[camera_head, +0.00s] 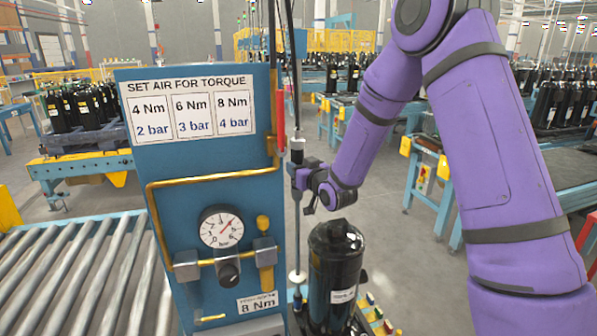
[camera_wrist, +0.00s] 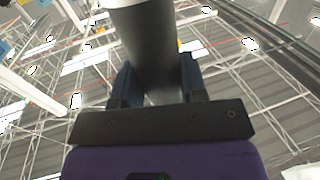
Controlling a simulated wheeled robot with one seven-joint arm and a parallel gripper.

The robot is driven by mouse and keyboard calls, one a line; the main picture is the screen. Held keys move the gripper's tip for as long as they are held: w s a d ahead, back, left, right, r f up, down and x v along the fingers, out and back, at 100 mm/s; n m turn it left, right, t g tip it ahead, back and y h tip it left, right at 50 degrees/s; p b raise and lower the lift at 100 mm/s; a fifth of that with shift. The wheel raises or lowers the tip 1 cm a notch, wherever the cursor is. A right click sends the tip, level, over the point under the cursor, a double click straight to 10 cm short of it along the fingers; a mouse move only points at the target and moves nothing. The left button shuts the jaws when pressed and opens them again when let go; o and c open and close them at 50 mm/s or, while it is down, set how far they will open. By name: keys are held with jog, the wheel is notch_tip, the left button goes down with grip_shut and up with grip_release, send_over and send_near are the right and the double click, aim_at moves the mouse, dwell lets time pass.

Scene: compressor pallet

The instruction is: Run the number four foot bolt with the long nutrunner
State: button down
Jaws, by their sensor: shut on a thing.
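The long nutrunner (camera_head: 297,225) hangs upright beside the blue panel, with a dark upper body and a thin shaft reaching down. My gripper (camera_head: 299,178) is shut on its upper body. In the wrist view my gripper's two blue fingers (camera_wrist: 158,82) close around the dark cylinder of the nutrunner (camera_wrist: 145,40). The black compressor (camera_head: 335,270) stands upright just right of the shaft. The shaft's lower end is down by the compressor's left foot; whether it sits on a bolt I cannot tell. Small coloured markers (camera_head: 376,313) show at the compressor's right base.
The blue panel (camera_head: 140,215) carries a torque chart (camera_head: 192,108), a pressure gauge (camera_head: 221,228) with its needle pointing up right, a black knob (camera_head: 228,268) and an 8 Nm label (camera_head: 257,303). A roller conveyor (camera_head: 75,275) lies left. Grey floor is open behind.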

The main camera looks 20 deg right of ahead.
aim_at(301, 155)
jog(key=shift+r, duration=1.9)
